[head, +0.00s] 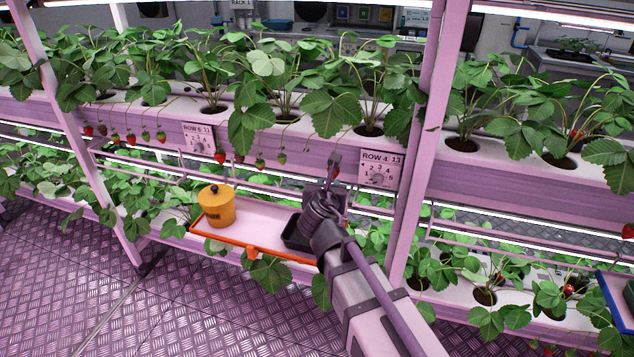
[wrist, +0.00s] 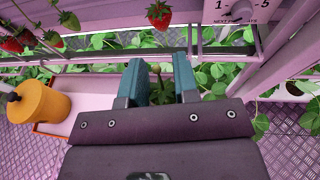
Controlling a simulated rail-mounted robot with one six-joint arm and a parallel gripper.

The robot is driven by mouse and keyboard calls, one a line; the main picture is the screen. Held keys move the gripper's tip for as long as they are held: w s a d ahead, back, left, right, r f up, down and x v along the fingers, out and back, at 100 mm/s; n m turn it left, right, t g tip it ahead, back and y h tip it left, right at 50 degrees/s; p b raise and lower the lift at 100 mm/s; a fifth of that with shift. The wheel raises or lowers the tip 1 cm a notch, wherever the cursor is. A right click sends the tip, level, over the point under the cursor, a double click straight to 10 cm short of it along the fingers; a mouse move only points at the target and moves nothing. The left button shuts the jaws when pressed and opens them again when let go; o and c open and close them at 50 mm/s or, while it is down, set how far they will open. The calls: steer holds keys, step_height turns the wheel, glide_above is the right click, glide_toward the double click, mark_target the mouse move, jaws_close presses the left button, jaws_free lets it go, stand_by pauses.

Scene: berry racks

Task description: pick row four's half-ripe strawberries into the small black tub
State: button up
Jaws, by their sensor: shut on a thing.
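My gripper (head: 334,166) is in front of the rack beside the ROW 4 sign (head: 381,170). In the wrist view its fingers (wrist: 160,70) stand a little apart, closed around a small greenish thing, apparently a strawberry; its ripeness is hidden. A red strawberry (wrist: 159,14) hangs just beyond the fingertips. More strawberries hang at the upper left of the wrist view: red ones (wrist: 27,38) and greener ones (wrist: 69,20). The small black tub (head: 292,233) is on the tray below and left of my gripper, partly hidden by my arm.
A ROW 6 sign (head: 199,137) is further left. A rack post (head: 419,130) stands close right of my gripper. Leafy plants fill the shelves above and below.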

steer(key=f+m+g+p, duration=0.1)
steer(key=g, duration=0.1)
steer(key=w+f+g+p, duration=0.1)
steer(key=f+g, duration=0.1)
steer(key=g, duration=0.1)
steer(key=w+f+m+g+p, duration=0.1)
steer(key=g, duration=0.1)
steer(key=shift+w+a+f+m+g+h, duration=0.2)
steer(key=shift+f+m+g+h, duration=0.1)
steer(key=shift+h, duration=0.1)
steer(key=shift+s+a+f, duration=0.15)
steer(key=shift+s+a, duration=0.05)
steer(key=shift+s, duration=0.05)
steer(key=shift+g, duration=0.3)
step_height(320, 180, down, 6)
steer(key=b, duration=0.6)
steer(key=shift+f, duration=0.2)
steer(key=shift+s+r, duration=0.1)
steer(key=o, duration=1.5)
